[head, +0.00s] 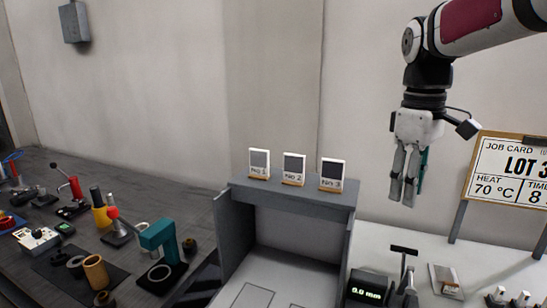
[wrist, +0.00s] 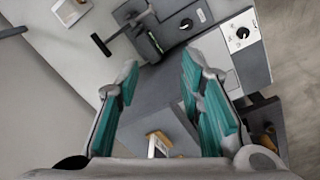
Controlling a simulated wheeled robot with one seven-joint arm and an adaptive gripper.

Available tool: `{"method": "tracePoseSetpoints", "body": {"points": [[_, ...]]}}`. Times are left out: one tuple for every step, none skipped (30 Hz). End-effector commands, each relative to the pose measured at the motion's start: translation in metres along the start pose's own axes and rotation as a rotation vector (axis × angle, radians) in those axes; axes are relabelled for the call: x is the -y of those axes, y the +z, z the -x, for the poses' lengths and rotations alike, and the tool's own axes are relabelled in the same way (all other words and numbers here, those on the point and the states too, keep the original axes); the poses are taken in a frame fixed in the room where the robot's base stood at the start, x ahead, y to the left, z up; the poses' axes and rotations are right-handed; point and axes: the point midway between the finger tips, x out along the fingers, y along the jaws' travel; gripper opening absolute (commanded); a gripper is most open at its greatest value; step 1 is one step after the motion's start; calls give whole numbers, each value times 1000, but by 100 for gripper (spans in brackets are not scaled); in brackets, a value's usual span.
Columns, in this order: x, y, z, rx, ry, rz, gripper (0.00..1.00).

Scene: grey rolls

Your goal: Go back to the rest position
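My gripper (head: 405,195) hangs in the air at the upper right of the head view, fingers pointing down. It is in front of the pale wall, above and to the right of the grey booth (head: 232,230). In the wrist view its two teal-padded fingers (wrist: 158,85) stand apart with nothing held between them. Part of a small sample card (wrist: 157,146) shows below, between the fingers, not touched.
Three cards (head: 293,169) stand on the booth's top. A job card board (head: 508,170) stands to the right of my gripper. A gauge reading 0.0 mm (head: 370,290) sits on the white bench below. Tools and a teal press (head: 160,240) crowd the left bench.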

Motion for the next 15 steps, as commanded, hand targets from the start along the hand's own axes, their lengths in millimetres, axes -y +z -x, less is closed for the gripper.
{"method": "tracePoseSetpoints", "body": {"points": [[17, 13, 7, -19, 20, -38, 35], [26, 20, 9, -30, 29, -64, 35], [37, 29, 11, -47, 43, -101, 35], [46, 35, 12, -60, 51, -128, 35], [55, 42, 12, -73, 59, -154, 35], [66, 52, 12, -93, 69, -190, 35], [74, 59, 11, -107, 76, -217, 35], [82, 66, 10, -122, 81, -244, 35], [93, 75, 8, -143, 88, -280, 35], [101, 83, 6, -158, 91, -308, 35], [108, 90, 4, -174, 95, -334, 35], [119, 99, 0, -197, 98, -370, 35], [126, 106, -3, -213, 99, -397, 35], [133, 112, -7, -230, 100, -423, 35], [142, 121, -12, -251, 99, -457, 35]]}}
